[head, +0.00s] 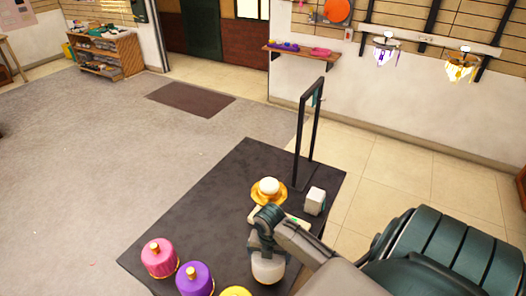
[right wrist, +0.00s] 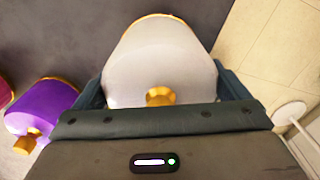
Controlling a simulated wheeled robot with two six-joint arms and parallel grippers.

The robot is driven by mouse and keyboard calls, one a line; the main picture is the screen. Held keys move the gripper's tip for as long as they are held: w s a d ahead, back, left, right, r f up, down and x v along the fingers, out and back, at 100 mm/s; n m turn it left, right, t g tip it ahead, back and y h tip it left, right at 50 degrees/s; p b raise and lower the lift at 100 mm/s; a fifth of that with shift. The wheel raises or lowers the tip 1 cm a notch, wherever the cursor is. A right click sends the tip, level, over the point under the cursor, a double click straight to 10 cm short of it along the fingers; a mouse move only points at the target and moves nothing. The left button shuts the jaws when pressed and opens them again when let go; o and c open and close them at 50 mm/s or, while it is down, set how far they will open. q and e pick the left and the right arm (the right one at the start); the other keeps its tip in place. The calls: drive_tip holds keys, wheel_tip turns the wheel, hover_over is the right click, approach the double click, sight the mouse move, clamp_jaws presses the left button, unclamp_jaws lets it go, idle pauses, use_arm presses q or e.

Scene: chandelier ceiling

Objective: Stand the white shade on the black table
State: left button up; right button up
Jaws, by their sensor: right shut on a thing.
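The white shade (head: 268,270) has a gold knob and a gold rim, seen in the right wrist view (right wrist: 160,60). My right gripper (head: 265,246) is shut on it, with one finger on each side in the right wrist view (right wrist: 162,90). The shade is over the black table (head: 205,215), near its right front part; I cannot tell whether it touches the top. The gripper hides part of the shade in the head view. My left gripper is not in view.
A pink shade (head: 160,258), a purple shade (head: 194,279) and a yellow thing (head: 236,292) stand along the table's front. A gold-rimmed white piece (head: 269,190), a white box (head: 314,201) and a tall black frame (head: 299,140) stand farther back. The table's middle left is clear.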

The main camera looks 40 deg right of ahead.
drive_tip(key=w, duration=0.2)
drive_tip(key=shift+w+d+p, duration=0.2)
drive_tip(key=shift+w+p, duration=0.1)
drive_tip(key=shift+w, duration=0.05)
drive_tip(key=f, duration=0.1)
drive_tip(key=f+p, duration=0.1)
drive_tip(key=p, duration=0.1)
drive_tip(key=shift+w+f, duration=0.25)
drive_tip(key=shift+f, duration=0.65)
drive_tip(key=o, duration=0.7)
drive_tip(key=shift+f, duration=0.1)
drive_tip(key=shift+o, duration=0.2)
